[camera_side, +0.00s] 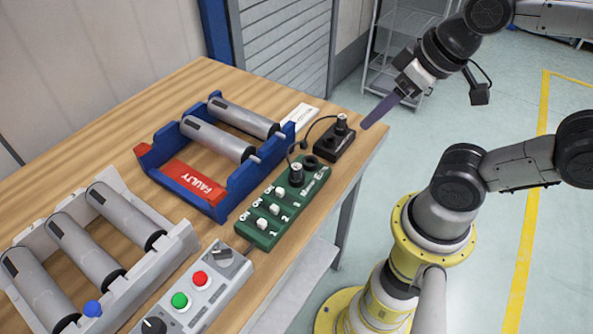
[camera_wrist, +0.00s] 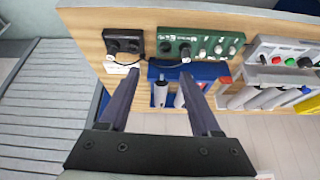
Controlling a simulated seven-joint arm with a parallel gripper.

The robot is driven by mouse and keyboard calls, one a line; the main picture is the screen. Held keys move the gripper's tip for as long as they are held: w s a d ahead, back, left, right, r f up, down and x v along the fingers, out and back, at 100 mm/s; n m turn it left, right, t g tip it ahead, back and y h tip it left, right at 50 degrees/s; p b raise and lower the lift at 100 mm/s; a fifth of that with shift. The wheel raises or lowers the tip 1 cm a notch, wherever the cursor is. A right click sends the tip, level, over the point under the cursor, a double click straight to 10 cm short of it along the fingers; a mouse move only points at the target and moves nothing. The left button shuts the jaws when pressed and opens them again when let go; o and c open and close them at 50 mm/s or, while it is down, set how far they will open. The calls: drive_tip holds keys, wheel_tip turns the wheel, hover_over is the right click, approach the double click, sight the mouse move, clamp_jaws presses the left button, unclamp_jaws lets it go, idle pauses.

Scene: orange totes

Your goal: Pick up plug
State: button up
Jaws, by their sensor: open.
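One dark plug (camera_side: 342,122) stands upright in the black socket box (camera_side: 333,146) near the table's right corner. A second plug (camera_side: 296,174) stands upright in the green panel (camera_side: 268,222). A thin black cable loops between them. The black box (camera_wrist: 123,34) and green panel (camera_wrist: 200,36) also show in the wrist view, with the green panel's plug (camera_wrist: 186,54) small there. My gripper (camera_side: 366,125) is open and empty, its dark fingers pointing down and left near the black box in the side view. In the wrist view my gripper (camera_wrist: 162,73) has its fingers wide apart.
A grey roller tray (camera_side: 165,265) and a button box (camera_side: 195,295) stand at the front. A white label (camera_side: 300,115) lies near the black box. Bare wood (camera_side: 150,110) shows at the back left.

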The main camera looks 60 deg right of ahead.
drive_tip(key=w+a+r+m+g, duration=0.15)
drive_tip(key=w+r+m, duration=0.3)
drive_tip(key=m, duration=0.75)
drive_tip(key=m+g, duration=0.3)
drive_tip(key=g, duration=0.1)
hover_over(297, 166)
wheel_tip(297, 166, down, 5)
wheel_tip(297, 166, down, 14)
drive_tip(key=shift+f, duration=0.1)
clamp_jaws()
